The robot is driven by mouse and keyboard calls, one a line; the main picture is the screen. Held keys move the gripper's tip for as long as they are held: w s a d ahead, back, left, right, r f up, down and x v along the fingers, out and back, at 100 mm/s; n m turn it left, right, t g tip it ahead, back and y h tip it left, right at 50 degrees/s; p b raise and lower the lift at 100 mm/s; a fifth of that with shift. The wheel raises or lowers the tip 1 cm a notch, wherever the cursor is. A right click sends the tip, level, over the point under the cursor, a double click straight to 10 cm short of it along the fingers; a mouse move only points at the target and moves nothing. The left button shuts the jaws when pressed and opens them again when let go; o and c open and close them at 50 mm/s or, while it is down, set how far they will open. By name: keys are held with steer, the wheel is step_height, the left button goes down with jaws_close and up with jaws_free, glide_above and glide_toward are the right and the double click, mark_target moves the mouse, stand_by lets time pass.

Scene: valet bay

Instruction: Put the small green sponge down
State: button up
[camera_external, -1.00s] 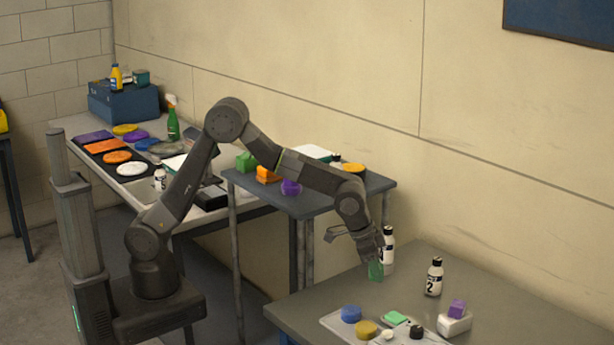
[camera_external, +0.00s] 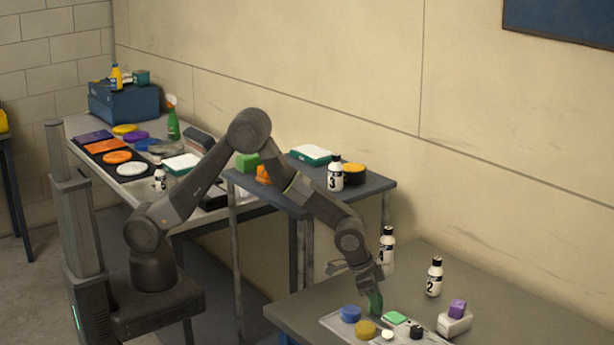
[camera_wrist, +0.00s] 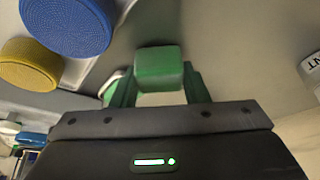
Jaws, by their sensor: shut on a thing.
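My gripper (camera_external: 372,290) is shut on the small green sponge (camera_external: 375,303), low over the grey table at the front right. The sponge sits just behind the light tray (camera_external: 334,325); I cannot tell whether it touches the tabletop.
On the tray are a blue round sponge (camera_external: 350,314), a yellow one (camera_external: 366,329), a light green flat piece (camera_external: 395,318) and small caps. White bottles (camera_external: 434,277) stand behind.

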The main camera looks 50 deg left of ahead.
steer(key=o, duration=0.7)
steer(key=shift+f, duration=0.1)
steer(key=shift+c, duration=0.2)
steer(key=b+v, duration=0.2)
steer(key=v, duration=1)
steer(key=p+x, duration=0.1)
steer(key=x, duration=1.1)
steer(key=shift+f+p, duration=0.1)
steer(key=shift+p, duration=0.2)
step_height(320, 180, up, 2)
steer(key=shift+r, duration=0.6)
